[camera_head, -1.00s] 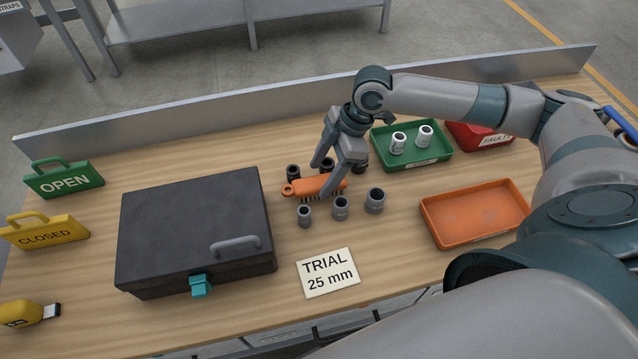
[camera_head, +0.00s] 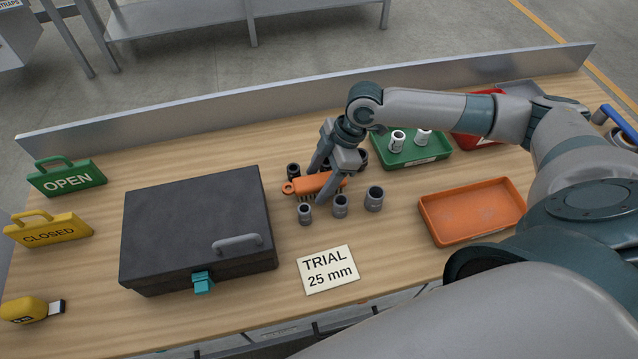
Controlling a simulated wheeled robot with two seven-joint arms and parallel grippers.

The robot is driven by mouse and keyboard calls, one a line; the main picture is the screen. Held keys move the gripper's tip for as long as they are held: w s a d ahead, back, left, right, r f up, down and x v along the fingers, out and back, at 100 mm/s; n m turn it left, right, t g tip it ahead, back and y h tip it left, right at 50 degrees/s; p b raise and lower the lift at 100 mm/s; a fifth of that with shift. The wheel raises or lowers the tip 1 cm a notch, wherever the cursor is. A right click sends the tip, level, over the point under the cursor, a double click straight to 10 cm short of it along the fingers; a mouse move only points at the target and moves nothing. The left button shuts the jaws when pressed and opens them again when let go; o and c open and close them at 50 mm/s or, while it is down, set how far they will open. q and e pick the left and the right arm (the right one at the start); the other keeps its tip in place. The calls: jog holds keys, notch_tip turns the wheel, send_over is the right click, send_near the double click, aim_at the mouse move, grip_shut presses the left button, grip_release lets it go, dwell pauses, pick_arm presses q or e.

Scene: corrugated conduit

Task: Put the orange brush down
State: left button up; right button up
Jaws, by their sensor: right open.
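The orange brush (camera_head: 309,184) lies among the dark fittings near the middle of the table, its ringed end to the left and its bristles toward the front. My right gripper (camera_head: 318,186) is at the brush, with its fingers open and spread on either side of it. The fingers hide part of the brush's right end. I cannot tell whether the brush rests fully on the tabletop. My left gripper is not in view.
Grey fittings (camera_head: 340,206) stand just in front of the brush, and black ones (camera_head: 293,172) behind it. A black case (camera_head: 190,215) is to the left. A "TRIAL 25 mm" card (camera_head: 328,270) lies in front. Green (camera_head: 432,158) and orange (camera_head: 470,238) trays are to the right.

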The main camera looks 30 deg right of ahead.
aim_at(315, 181)
jog(key=shift+f, duration=0.1)
jog(key=c, duration=1.3)
jog(key=shift+r+b, duration=0.3)
jog(key=shift+r, duration=0.15)
jog(key=v, duration=0.1)
jog(key=b+v, duration=0.1)
jog(key=v, duration=0.1)
jog(key=shift+a+r, duration=0.2)
jog(key=shift+r, duration=0.2)
jog(key=shift+s+d+r+b, duration=0.55)
jog(key=shift+s+d+r, duration=0.55)
jog(key=shift+d, duration=0.4)
jog(key=shift+s+d+r+b, duration=0.6)
jog(key=shift+s+d+r, duration=0.3)
jog(key=shift+d+r, duration=0.5)
jog(key=shift+s+d+r+b, duration=0.55)
jog(key=shift+s+d+r, duration=0.4)
jog(key=shift+d, duration=0.7)
